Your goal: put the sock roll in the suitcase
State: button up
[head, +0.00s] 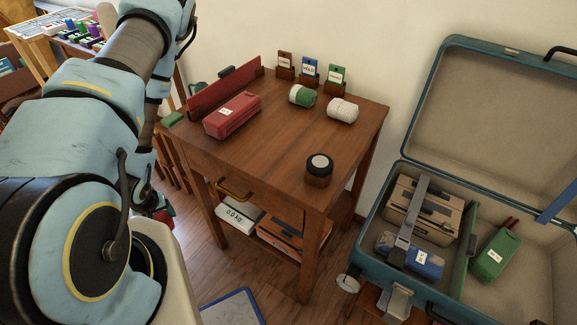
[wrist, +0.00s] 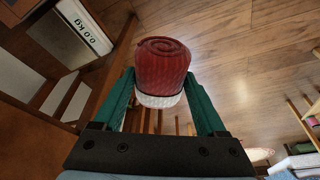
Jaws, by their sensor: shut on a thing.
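The sock roll in my gripper (wrist: 160,88) is red and knitted with a white band (wrist: 158,66). The two green fingers close on its sides, and its spiral end faces away from the wrist. In the head view a bit of the red roll (head: 164,217) shows low beside the table's left side, and most of my gripper is hidden by my arm. The open teal suitcase (head: 376,221) stands at the far right, well apart from my gripper. It holds a beige case (head: 425,205), a blue roll (head: 415,262) and a green pouch (head: 494,256).
The wooden table (head: 270,130) stands between my gripper and the suitcase.

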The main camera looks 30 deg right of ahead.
aim_at(527, 276)
jog(key=k+l, duration=0.35)
jog(key=k, duration=0.15)
jog(key=k+l, duration=0.3)
jog(key=k, duration=0.25)
jog(key=k+l, duration=0.35)
jog(key=k, duration=0.15)
